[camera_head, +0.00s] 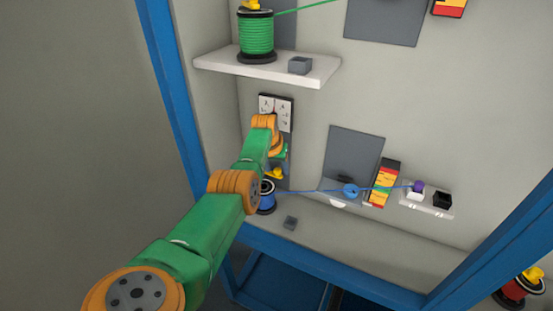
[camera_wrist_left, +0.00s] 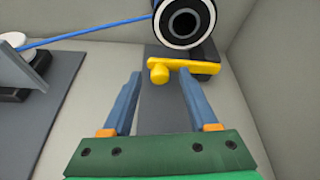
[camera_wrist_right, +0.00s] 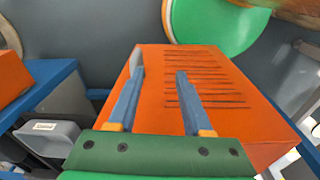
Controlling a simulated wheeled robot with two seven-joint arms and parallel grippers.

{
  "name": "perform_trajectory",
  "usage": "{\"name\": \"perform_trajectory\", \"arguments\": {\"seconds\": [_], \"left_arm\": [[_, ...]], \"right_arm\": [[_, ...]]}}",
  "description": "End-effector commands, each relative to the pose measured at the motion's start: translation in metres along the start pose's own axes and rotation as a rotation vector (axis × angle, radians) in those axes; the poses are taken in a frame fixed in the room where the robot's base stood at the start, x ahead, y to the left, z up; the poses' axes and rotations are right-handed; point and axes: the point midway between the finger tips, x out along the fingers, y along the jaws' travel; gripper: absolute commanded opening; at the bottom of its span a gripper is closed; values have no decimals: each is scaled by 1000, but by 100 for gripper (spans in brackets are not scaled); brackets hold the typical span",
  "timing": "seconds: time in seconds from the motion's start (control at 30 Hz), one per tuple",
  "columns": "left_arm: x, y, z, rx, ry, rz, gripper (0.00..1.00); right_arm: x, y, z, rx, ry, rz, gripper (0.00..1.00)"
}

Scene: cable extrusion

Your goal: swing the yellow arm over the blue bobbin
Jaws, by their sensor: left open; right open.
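The blue bobbin (camera_head: 266,197) stands on the lower ledge in the head view, partly hidden by my left arm. Its round end shows at the top of the left wrist view (camera_wrist_left: 184,22). The yellow arm (camera_head: 275,173) sits just above the bobbin; in the left wrist view the yellow arm (camera_wrist_left: 184,64) runs crosswise below the bobbin's end, with a round knob at its left. My left gripper (camera_wrist_left: 160,76) is open, its fingertips close to the yellow arm, with the knob between them in the picture; I cannot tell whether they touch. My right gripper (camera_wrist_right: 160,72) is open and empty.
A blue cable (camera_head: 310,191) runs right from the bobbin past a blue wheel (camera_head: 350,190). A green bobbin (camera_head: 256,36) stands on the shelf above. An orange slotted box (camera_wrist_right: 210,90) fills the right wrist view.

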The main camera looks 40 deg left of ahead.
Motion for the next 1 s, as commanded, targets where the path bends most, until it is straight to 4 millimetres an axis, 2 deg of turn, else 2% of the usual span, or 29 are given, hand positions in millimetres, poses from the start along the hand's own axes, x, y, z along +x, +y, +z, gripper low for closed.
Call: {"name": "perform_trajectory", "arguments": {"seconds": [0.1,0.3,0.33,1.0], "left_arm": [[0,0,0,0,0,0,59],[0,0,0,0,-1,0,5],[0,0,0,0,-1,0,0],[0,0,0,-1,-1,1,0]], "right_arm": [[0,0,0,0,0,0,50],[0,0,0,0,-1,1,50],[0,1,0,0,-1,1,50],[0,2,1,0,-2,2,50]]}}
